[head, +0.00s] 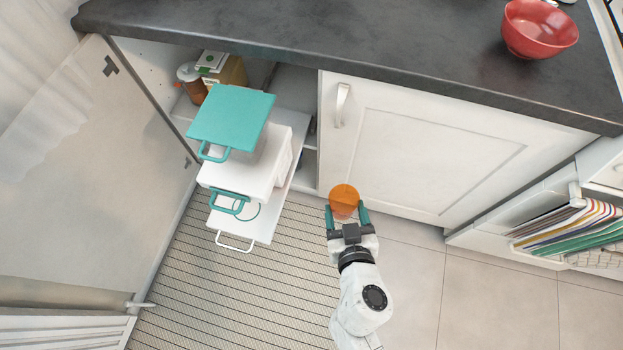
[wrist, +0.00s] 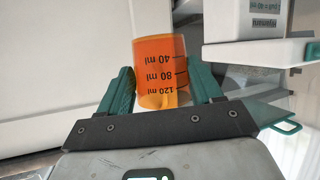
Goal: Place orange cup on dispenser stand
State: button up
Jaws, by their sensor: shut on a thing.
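An orange cup (head: 344,200) is held by my gripper (head: 347,214) in front of the closed cabinet door. In the wrist view the cup (wrist: 160,72) has marks of 40, 80 and 120 ml and sits between the two teal fingers (wrist: 160,92), which are shut on it. The dispenser (head: 258,172) is to the left of the cup, at the open cabinet, with a teal top (head: 232,118). A low white platform with a handle, which looks like its stand (head: 262,224), juts out beneath it. The cup is apart from both.
A dark counter (head: 300,35) overhangs the cabinets and carries a red bowl (head: 538,30). The open cabinet door (head: 90,170) stands at left. A brown bottle (head: 192,82) and a box (head: 228,70) are inside. A striped mat (head: 200,290) covers the floor below.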

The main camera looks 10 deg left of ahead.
jog(key=s+a+f+n+g+y+b, duration=0.1)
jog(key=s+a+f+n+y+b, duration=0.1)
jog(key=s+a+f+b, duration=0.4)
jog(key=s+a+f+n+g+y+b, duration=0.1)
jog(key=s+a+f+n+y+b, duration=0.15)
jog(key=s+a+b, duration=0.4)
jog(key=shift+m, duration=0.45)
jog(key=w+a+p, duration=0.1)
jog(key=w+a, duration=0.2)
jog(key=w+a+p, duration=0.1)
jog(key=w+a, duration=0.3)
jog(key=w+a+p, duration=0.1)
jog(key=w+a, duration=0.2)
jog(key=shift+w+a+f, duration=0.2)
jog(key=shift+w+f, duration=0.1)
jog(key=w+a, duration=0.2)
jog(key=w, duration=0.1)
jog(key=shift+w+a, duration=0.1)
jog(key=shift+f+b, duration=0.3)
jog(key=shift+f, duration=0.4)
jog(key=shift+f+b, duration=0.35)
jog(key=shift+b, duration=0.05)
jog(key=o, duration=1.1)
